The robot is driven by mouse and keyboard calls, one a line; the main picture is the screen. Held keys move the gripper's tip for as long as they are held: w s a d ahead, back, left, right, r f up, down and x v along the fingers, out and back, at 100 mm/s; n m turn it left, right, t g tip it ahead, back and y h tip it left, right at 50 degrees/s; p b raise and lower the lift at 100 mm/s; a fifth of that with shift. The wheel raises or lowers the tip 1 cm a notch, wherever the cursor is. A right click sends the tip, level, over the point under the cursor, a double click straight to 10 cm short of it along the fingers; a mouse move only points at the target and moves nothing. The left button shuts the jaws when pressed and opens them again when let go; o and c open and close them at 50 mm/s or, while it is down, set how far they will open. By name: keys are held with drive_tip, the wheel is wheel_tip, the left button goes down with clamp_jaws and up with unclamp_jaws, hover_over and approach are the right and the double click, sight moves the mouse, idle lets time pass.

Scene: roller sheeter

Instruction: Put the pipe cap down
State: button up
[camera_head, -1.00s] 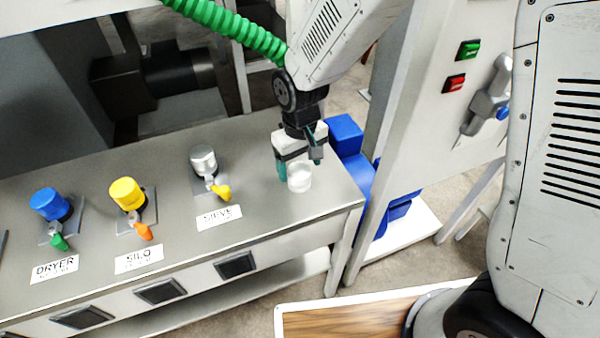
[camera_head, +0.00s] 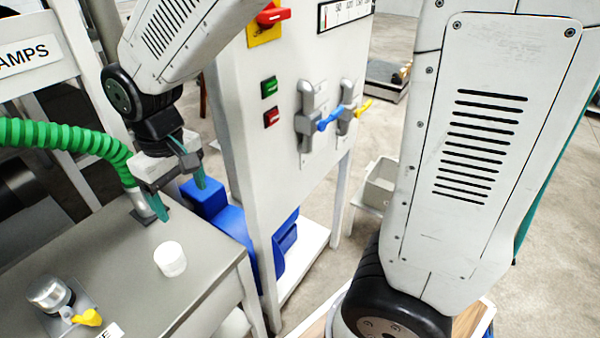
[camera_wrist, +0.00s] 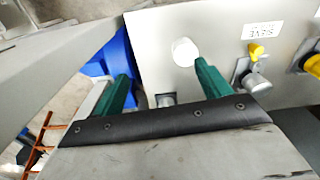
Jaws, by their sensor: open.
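The pipe cap (camera_head: 171,259) is a short white cylinder standing on the grey table top (camera_head: 120,290), near its right end. It also shows in the wrist view (camera_wrist: 184,52), close to the tip of one green finger but apart from it. My gripper (camera_head: 181,200) is open and empty, above and behind the cap in the head view. Its two green fingers are spread wide, with nothing between them. In the wrist view my gripper (camera_wrist: 165,85) shows both fingers apart.
A silver-capped fitting with a yellow lever (camera_head: 85,317) stands left of the cap. A green hose (camera_head: 70,137) ends at the table's back. Blue containers (camera_head: 235,225) and a white panel cabinet (camera_head: 290,130) with levers stand to the right. The table around the cap is clear.

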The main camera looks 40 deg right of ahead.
drive_tip(key=s+d+r+m, duration=0.2)
drive_tip(key=s+d+r, duration=0.2)
drive_tip(key=s+d, duration=0.3)
drive_tip(key=s+d+r+m+t, duration=0.1)
drive_tip(key=s+d+r+m, duration=0.1)
drive_tip(key=s+d+r, duration=0.2)
drive_tip(key=s+d, duration=0.3)
drive_tip(key=s, duration=0.4)
drive_tip(key=shift+s+d, duration=0.2)
drive_tip(key=shift+d, duration=0.15)
